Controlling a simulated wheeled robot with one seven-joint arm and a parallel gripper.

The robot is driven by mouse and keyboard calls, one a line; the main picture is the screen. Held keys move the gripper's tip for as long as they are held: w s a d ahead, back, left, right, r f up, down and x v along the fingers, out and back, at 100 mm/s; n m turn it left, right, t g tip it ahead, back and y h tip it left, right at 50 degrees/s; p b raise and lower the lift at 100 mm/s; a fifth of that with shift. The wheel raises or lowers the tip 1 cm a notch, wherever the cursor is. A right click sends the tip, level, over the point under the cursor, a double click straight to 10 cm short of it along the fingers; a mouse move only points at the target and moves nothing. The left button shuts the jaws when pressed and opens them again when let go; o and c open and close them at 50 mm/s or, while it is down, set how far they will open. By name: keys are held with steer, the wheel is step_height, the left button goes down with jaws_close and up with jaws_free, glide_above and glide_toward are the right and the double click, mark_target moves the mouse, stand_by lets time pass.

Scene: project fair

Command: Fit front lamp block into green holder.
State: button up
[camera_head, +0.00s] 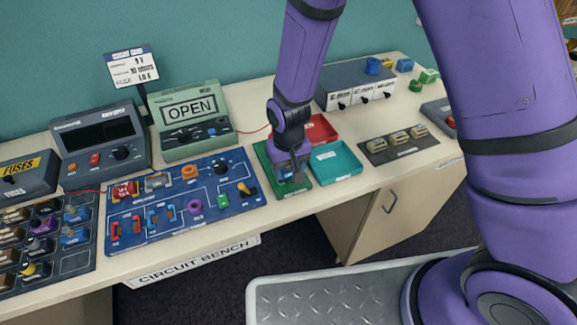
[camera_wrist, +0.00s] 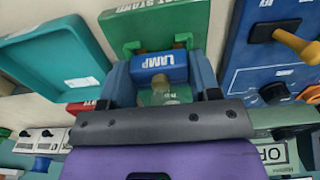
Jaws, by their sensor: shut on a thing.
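The blue lamp block (camera_wrist: 160,67), with a white LAMP label, sits between the two fingers of my gripper (camera_wrist: 163,75) in the wrist view. My gripper is shut on it. The green holder (camera_wrist: 190,17), a flat green plate with white lettering, lies directly behind the block in the wrist view. In the head view my gripper (camera_head: 291,172) points down over the green holder (camera_head: 266,167), and the block is mostly hidden by the gripper. I cannot tell whether the block is seated in the holder or just above it.
A teal tray (camera_head: 335,161) and a red tray (camera_head: 320,129) stand close on the right of the holder. The blue circuit board (camera_head: 178,205) lies close on the left. A dark board with several lamp-like pieces (camera_head: 398,144) is further right. The OPEN meter (camera_head: 190,120) stands behind.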

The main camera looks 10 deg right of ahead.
steer(key=shift+f, duration=0.35)
stand_by(0.3)
steer(key=o, duration=1.3)
steer(key=shift+c, duration=0.2)
steer(key=shift+r, duration=4)
steer(key=s+d+r+m+t+y, duration=0.1)
steer(key=d+r, duration=0.5)
steer(key=r, duration=0.4)
steer(key=s+d+r+t, duration=0.1)
steer(key=s+d+r, duration=0.1)
steer(key=d+r, duration=0.6)
steer(key=s+d+r+m+t, duration=0.1)
steer(key=s+d+r, duration=0.4)
steer(key=s+r, duration=0.1)
steer(key=s+d+r+m+t+h, duration=0.1)
steer(key=s+d+r+t, duration=0.1)
steer(key=s+d+r, duration=0.3)
steer(key=s+r, duration=0.1)
steer(key=s, duration=0.3)
steer(key=shift+s+d+r, duration=0.15)
steer(key=shift+d, duration=0.1)
